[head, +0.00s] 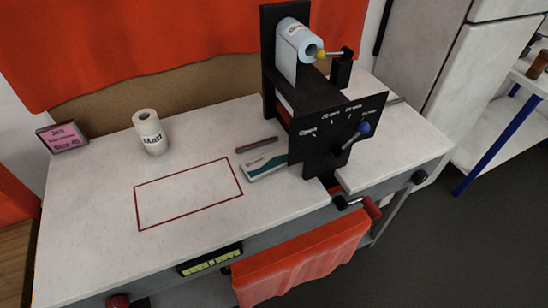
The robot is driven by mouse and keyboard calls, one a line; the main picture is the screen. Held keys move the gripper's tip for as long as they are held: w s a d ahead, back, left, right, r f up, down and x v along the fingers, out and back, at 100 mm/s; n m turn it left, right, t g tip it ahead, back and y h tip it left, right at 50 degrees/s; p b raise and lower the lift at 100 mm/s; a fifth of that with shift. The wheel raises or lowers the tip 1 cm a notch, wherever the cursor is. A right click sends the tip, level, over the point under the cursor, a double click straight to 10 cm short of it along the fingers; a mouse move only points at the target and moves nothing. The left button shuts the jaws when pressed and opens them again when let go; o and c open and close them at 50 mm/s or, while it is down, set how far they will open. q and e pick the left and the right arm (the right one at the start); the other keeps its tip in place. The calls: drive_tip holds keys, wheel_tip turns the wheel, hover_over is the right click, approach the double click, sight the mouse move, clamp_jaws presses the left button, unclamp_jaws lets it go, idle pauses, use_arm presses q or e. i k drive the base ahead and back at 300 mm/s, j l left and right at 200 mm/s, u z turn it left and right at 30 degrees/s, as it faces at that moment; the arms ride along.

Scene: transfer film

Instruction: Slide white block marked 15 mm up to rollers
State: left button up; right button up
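A white block (263,170) with a teal band and small dark lettering too small to read lies on the white worktop. It lies left of the black roller machine (337,129), close to its front plate; I cannot tell whether they touch. The rollers are mostly hidden behind that plate, which has scale markings and a blue-knobbed lever (360,131). A red strip shows behind the plate. Neither of my grippers is in view.
A red-outlined rectangle (189,194) on the worktop is empty. A dark bar (257,145) lies behind the block. A roll labelled Matt (150,133) and a pink sign (64,138) stand at the back left. A red-handled crank (370,207) sticks out in front.

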sight(257, 168)
drive_tip(key=u, duration=1.8)
drive_tip(key=k+l, duration=0.25)
drive_tip(key=k, duration=0.2)
drive_tip(key=k+l, duration=0.25)
drive_tip(key=k, duration=0.2)
